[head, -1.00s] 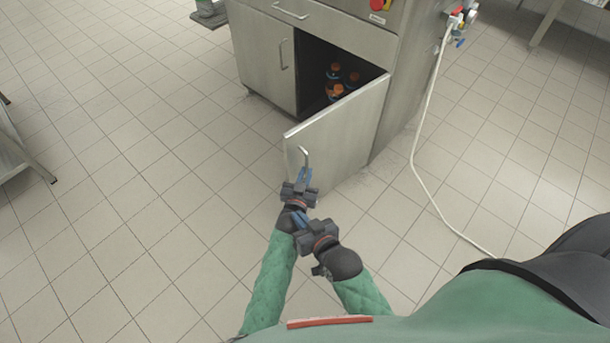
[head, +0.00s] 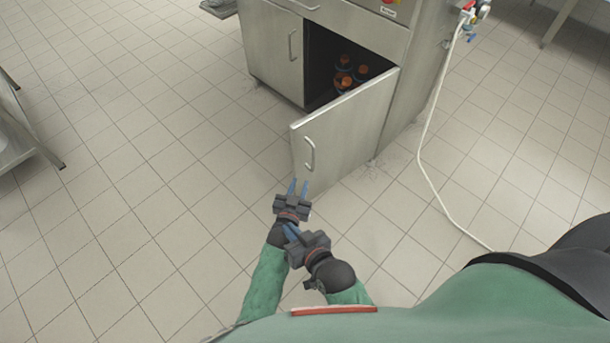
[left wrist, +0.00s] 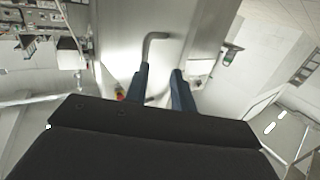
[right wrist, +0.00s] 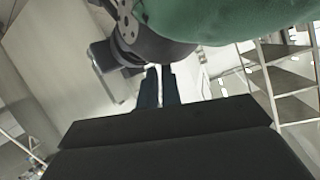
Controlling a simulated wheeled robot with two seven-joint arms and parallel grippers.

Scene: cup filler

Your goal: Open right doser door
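The right doser door (head: 345,132) is a grey metal cabinet door standing ajar, swung out toward me. Its curved handle (head: 309,153) is near the free edge; it also shows in the left wrist view (left wrist: 153,44). My left gripper (head: 298,187) is open and empty, its blue fingers apart, just below the handle and off it. In the left wrist view its fingers (left wrist: 161,82) are spread short of the handle. My right gripper (head: 289,232) is lower, behind the left hand. In the right wrist view its fingers (right wrist: 160,85) stand close together with a narrow gap and nothing between them.
Several orange-capped bottles (head: 343,75) stand inside the opened cabinet. The left door (head: 272,45) is closed. A white hose (head: 424,140) runs down to the floor on the right. A metal table (head: 20,130) stands at the far left. The tiled floor left of the door is clear.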

